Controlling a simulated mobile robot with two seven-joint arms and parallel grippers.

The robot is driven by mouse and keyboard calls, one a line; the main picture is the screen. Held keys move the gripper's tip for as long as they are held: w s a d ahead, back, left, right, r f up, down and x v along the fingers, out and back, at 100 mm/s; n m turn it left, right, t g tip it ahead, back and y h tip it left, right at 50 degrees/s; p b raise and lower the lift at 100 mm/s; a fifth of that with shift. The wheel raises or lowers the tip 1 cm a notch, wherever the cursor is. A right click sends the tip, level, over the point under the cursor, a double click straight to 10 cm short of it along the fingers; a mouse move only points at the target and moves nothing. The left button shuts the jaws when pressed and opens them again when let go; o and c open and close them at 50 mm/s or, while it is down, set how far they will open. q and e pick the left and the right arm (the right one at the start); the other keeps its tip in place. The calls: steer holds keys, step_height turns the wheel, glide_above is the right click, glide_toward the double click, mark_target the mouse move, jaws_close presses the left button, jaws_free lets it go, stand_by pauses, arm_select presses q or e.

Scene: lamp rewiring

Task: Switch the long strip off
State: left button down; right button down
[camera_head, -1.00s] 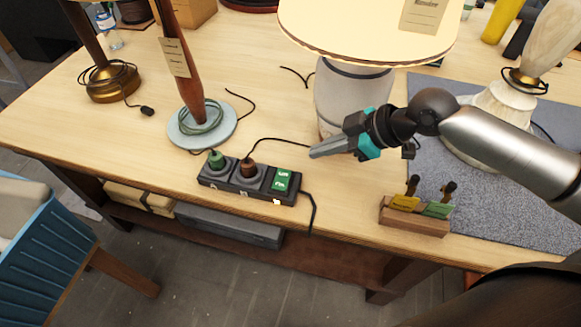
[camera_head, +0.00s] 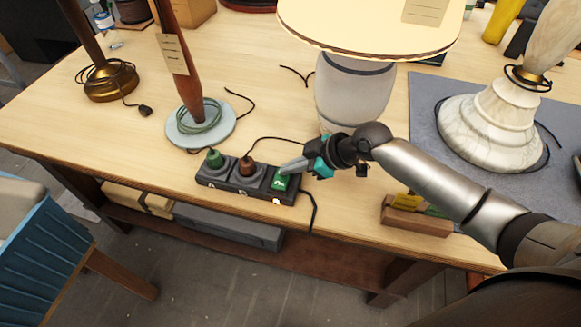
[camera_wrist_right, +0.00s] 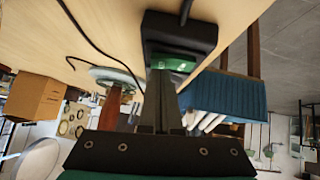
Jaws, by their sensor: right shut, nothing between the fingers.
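In the right wrist view the shut fingers (camera_wrist_right: 162,75) overlap the green switch (camera_wrist_right: 178,65) on the black strip (camera_wrist_right: 178,30). I cannot tell whether they touch. My left gripper is not in view.
A wooden block (camera_head: 415,220) with small tagged pieces stands right of the strip. A grey lamp base (camera_head: 352,95) under a wide shade stands behind my gripper. A marble lamp (camera_head: 490,125) stands on a grey mat. A black cord hangs at the strip's right end.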

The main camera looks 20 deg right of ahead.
steer(key=shift+f, duration=0.1)
steer(key=shift+w+d+f, duration=0.1)
steer(key=shift+w+f, duration=0.05)
steer(key=shift+f, duration=0.15)
stand_by(0.3)
steer(key=shift+s+a+r+p, duration=0.25)
steer(key=shift+s+a+p, duration=0.25)
steer(key=shift+s+p, duration=0.2)
